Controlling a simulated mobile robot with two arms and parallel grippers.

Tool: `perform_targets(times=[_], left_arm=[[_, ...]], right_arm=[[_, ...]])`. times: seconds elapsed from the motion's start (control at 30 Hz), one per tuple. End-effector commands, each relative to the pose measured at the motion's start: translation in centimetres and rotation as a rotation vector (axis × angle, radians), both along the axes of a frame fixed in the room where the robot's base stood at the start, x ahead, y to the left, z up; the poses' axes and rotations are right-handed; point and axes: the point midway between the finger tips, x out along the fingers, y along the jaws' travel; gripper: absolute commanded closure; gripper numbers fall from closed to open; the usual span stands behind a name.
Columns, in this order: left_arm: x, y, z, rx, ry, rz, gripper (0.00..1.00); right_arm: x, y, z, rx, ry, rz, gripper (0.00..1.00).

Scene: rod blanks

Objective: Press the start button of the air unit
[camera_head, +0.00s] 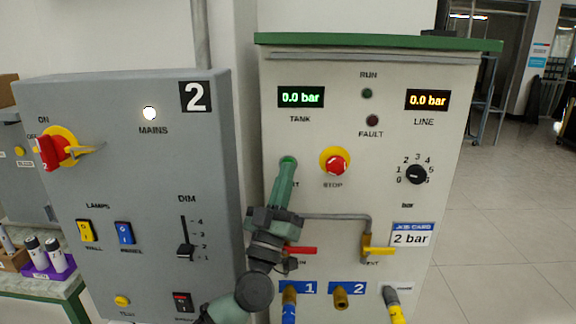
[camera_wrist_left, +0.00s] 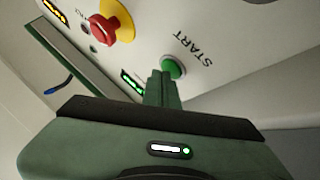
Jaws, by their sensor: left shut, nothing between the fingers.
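The air unit (camera_head: 270,120) is a light panel with a green top. Its round green start button (camera_head: 288,160) sits left of the red stop button (camera_head: 335,165) on its yellow ring. My left gripper (camera_head: 287,172) comes up from below with its fingers shut and empty, tips at the start button, covering part of it and of its label. In the left wrist view the start button (camera_wrist_left: 174,68) shows beside the START lettering, just beyond my left fingertips (camera_wrist_left: 162,75), which overlap its edge. I cannot tell whether they touch. My right gripper is not in view.
The tank display (camera_head: 301,97) and the line display (camera_head: 428,100) both read 0.0 bar. Red (camera_head: 302,250) and yellow (camera_head: 379,251) valve handles and a grey pipe (camera_head: 335,216) stick out below. A grey mains cabinet (camera_head: 90,185) stands at the left. Open floor lies at the right.

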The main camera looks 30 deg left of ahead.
Motion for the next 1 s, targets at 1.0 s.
perform_targets(times=[1.0], left_arm=[[-1.0,-0.6,0.0,-0.001,0.000,0.001,1.00]], right_arm=[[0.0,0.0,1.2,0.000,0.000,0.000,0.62]])
